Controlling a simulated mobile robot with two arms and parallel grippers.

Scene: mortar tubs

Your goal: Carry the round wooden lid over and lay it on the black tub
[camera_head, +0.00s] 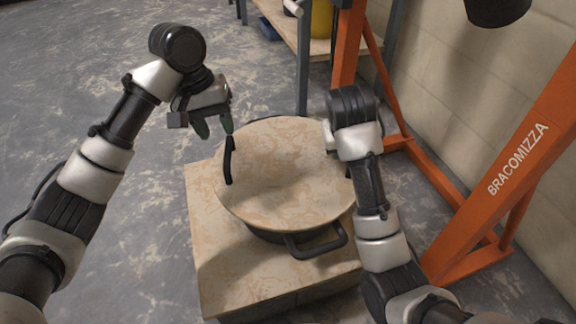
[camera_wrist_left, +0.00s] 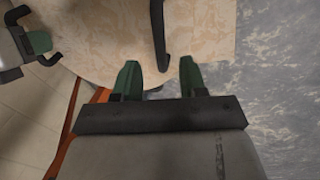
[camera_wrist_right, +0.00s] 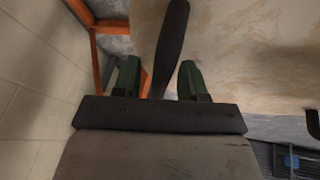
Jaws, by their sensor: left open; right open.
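The round tan wooden lid (camera_head: 275,190) lies over the black tub (camera_head: 268,235), covering its top; the tub's front wall and looped handle show below the lid's edge. The lid has a black bar handle (camera_head: 228,162) on its left side. My left gripper (camera_head: 213,126) is open and empty, above the lid's left back edge near that handle; the left wrist view shows the handle (camera_wrist_left: 159,35) just ahead of the fingertips. My right gripper (camera_wrist_right: 159,80) is open, with another black handle (camera_wrist_right: 172,40) reaching between its fingers. My right arm hides that side in the head view.
The tub stands on a low block with a tan top (camera_head: 225,270). An orange steel frame (camera_head: 500,190) stands close on the right, before a block wall (camera_head: 440,70). A wooden shelf (camera_head: 290,35) is at the back. The floor (camera_head: 150,250) on the left is clear.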

